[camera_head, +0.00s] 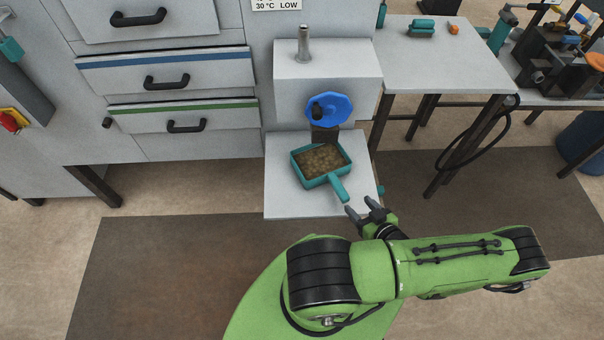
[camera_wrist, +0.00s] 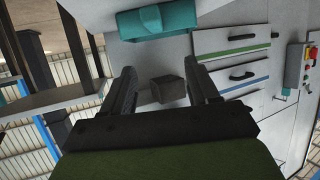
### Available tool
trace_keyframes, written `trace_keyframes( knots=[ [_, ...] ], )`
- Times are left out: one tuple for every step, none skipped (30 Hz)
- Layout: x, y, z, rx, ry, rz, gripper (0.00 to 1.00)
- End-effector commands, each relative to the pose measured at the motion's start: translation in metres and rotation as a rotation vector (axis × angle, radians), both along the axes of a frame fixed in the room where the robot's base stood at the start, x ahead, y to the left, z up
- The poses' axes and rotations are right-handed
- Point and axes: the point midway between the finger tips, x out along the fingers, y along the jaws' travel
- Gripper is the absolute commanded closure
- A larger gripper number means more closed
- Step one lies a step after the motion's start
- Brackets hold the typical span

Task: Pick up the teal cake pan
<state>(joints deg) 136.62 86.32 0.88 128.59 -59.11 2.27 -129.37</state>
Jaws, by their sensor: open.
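The teal cake pan (camera_head: 313,183) sits on the light shelf of the press, filled with a brown crumbly mass. Its handle (camera_head: 339,189) points toward the front right. My gripper (camera_head: 362,206) is open and empty, just right of the handle's end and apart from it. In the wrist view a teal part (camera_wrist: 158,20), seemingly of the pan, shows at the top, beyond the fingertips of my gripper (camera_wrist: 163,74).
A dark press block (camera_head: 325,133) under a blue handwheel (camera_head: 328,107) stands right behind the pan. Drawers (camera_head: 170,78) stand left; a white table (camera_head: 450,62) stands right.

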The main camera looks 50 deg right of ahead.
Motion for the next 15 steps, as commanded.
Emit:
trace_keyframes(
  knots=[
    [0.002, -0.002, -0.002, -0.007, -0.003, -0.010, 0.40],
    [0.005, -0.004, -0.004, -0.010, -0.003, -0.010, 0.40],
    [0.012, -0.006, -0.007, -0.009, -0.003, -0.006, 0.40],
    [0.018, -0.009, -0.010, -0.008, -0.004, -0.004, 0.40],
    [0.025, -0.012, -0.013, -0.007, -0.004, -0.003, 0.40],
    [0.034, -0.016, -0.017, -0.008, -0.004, -0.002, 0.40],
    [0.040, -0.019, -0.021, -0.007, -0.004, -0.003, 0.40],
    [0.046, -0.022, -0.023, -0.007, -0.004, -0.003, 0.40],
    [0.055, -0.026, -0.028, -0.007, -0.003, -0.001, 0.40],
    [0.061, -0.030, -0.031, -0.006, -0.003, -0.003, 0.40],
    [0.067, -0.032, -0.033, -0.007, -0.004, -0.003, 0.40],
    [0.073, -0.036, -0.036, -0.006, -0.001, -0.002, 0.40],
    [0.077, -0.038, -0.038, -0.006, -0.002, -0.003, 0.40],
    [0.080, -0.040, -0.040, -0.006, -0.002, -0.003, 0.40],
    [0.083, -0.041, -0.041, -0.005, -0.001, -0.005, 0.40]
  ],
)
